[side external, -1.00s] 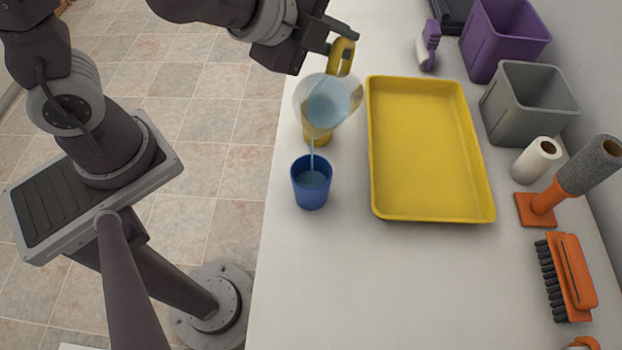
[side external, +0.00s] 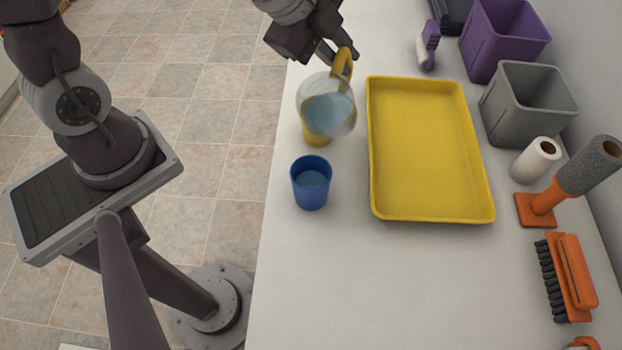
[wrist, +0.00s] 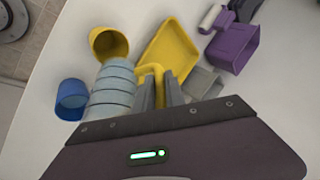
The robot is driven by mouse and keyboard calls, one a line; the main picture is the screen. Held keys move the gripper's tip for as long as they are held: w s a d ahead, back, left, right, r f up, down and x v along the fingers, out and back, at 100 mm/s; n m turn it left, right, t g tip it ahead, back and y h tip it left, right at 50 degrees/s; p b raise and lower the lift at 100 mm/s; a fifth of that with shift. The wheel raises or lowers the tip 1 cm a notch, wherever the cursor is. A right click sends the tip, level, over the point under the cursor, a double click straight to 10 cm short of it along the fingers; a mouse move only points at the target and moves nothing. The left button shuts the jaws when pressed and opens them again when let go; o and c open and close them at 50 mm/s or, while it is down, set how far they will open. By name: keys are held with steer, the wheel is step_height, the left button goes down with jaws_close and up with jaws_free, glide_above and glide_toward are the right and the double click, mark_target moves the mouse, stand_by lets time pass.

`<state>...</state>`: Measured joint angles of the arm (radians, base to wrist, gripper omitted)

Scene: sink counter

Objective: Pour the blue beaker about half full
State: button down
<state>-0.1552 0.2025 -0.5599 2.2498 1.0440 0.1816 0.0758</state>
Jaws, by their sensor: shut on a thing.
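The blue beaker (side external: 311,190) stands upright on the counter with pale blue liquid inside, below its rim; the exact level is hard to judge. It also shows in the wrist view (wrist: 71,99). My gripper (side external: 338,58) is shut on the yellow handle of a clear jug (side external: 327,104). The jug holds pale blue liquid and is held above and behind the blue beaker, with no stream falling from it. In the wrist view the jug (wrist: 112,88) is beside my fingers (wrist: 160,92). A yellow beaker (side external: 316,138) stands behind the blue one, partly hidden by the jug.
A yellow tray (side external: 430,150) lies just right of the beakers. Purple (side external: 503,40) and grey (side external: 527,105) bins, a paper roll (side external: 536,160), a grey roller (side external: 588,166) and an orange brush (side external: 570,278) line the right side.

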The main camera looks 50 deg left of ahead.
steer(key=shift+w+a+f+g, duration=0.15)
steer(key=shift+f+g, duration=0.55)
steer(key=shift+g, duration=0.1)
steer(key=shift+f+h, duration=0.1)
steer(key=shift+h, duration=0.2)
step_height(320, 180, down, 2)
steer(key=shift+f+n+g+h, duration=0.25)
steer(key=shift+n+g+h, duration=0.3)
steer(key=shift+g, duration=0.55)
steer(key=shift+r, duration=0.15)
